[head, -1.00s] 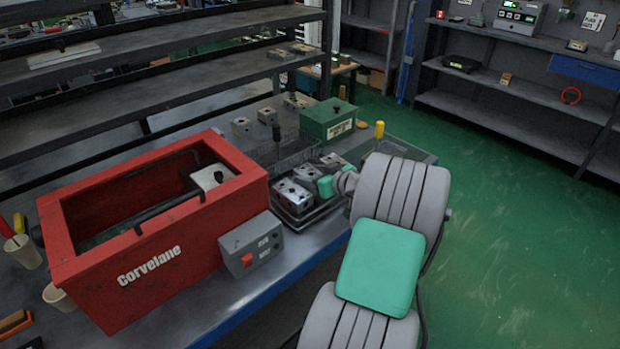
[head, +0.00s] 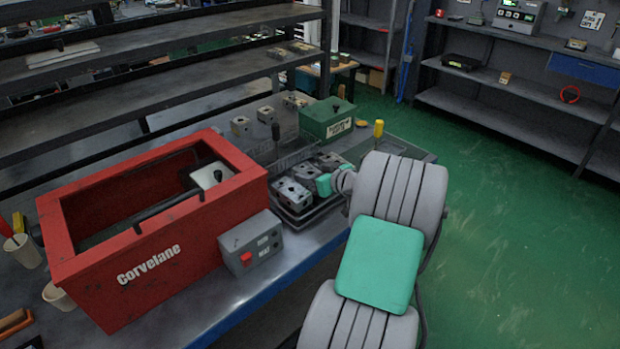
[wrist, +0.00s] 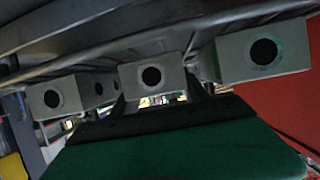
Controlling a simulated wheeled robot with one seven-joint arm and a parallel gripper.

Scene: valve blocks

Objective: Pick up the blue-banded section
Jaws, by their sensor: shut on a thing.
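In the wrist view, my gripper (wrist: 158,92) has one dark finger on each side of a grey metal block (wrist: 152,76) with a round dark bore, and is shut on it. No blue band shows on this block, so I cannot tell whether it is the blue-banded section. Similar bored blocks stand to its left (wrist: 58,98) and right (wrist: 263,52). In the head view, my gripper (head: 323,185) is at the blocks (head: 292,192) on a dark tray (head: 300,218); its fingers are mostly hidden there.
A red Corvelane box (head: 150,262) and a grey switch box (head: 252,243) stand left of the tray. A green box (head: 327,120), loose blocks (head: 240,126) and a dark upright handle (head: 276,132) are behind. Shelving rises over the bench's back.

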